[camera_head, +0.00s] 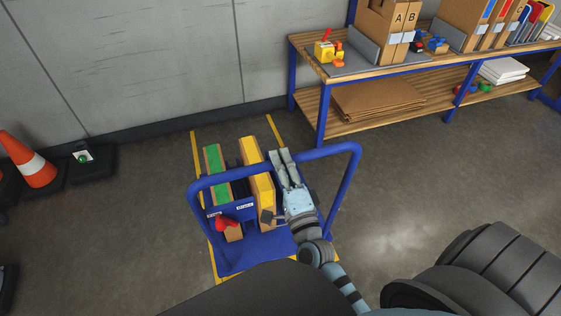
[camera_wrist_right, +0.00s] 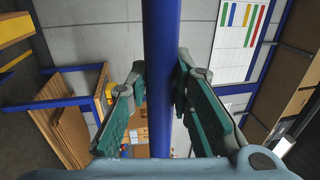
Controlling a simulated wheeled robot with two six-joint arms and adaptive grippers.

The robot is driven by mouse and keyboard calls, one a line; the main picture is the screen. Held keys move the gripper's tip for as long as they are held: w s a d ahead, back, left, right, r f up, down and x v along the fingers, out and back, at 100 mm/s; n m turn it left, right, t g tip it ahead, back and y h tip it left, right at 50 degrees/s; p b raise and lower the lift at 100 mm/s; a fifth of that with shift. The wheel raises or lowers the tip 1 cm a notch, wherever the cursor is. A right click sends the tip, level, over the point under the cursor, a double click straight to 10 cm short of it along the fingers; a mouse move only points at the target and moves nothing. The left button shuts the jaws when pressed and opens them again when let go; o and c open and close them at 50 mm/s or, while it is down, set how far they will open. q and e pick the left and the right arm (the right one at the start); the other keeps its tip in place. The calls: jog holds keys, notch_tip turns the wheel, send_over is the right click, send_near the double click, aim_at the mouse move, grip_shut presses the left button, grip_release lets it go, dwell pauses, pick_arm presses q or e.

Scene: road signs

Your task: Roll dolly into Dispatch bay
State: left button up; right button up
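The blue dolly (camera_head: 245,256) stands on the floor between yellow floor lines (camera_head: 197,155), with its blue push handle (camera_head: 330,151) towards me. It carries a green-topped item (camera_head: 214,160), a yellow-topped item (camera_head: 256,165) and a red object (camera_head: 226,223). My right gripper (camera_head: 284,157) is at the handle's top bar. In the right wrist view the blue bar (camera_wrist_right: 161,60) runs between its two fingers, whose tips lie against its sides. My left gripper is in neither view. No bay name is legible.
A wood-topped workbench (camera_head: 370,64) with blue legs stands along the wall at the back right, holding boxes and cardboard. An orange cone (camera_head: 27,160) and dark floor blocks (camera_head: 91,166) are at the left.

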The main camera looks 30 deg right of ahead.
jog(key=o, duration=0.5)
jog(key=shift+c, duration=0.2)
jog(key=v, duration=0.7)
jog(key=shift+s, duration=0.25)
jog(key=shift+f, duration=0.15)
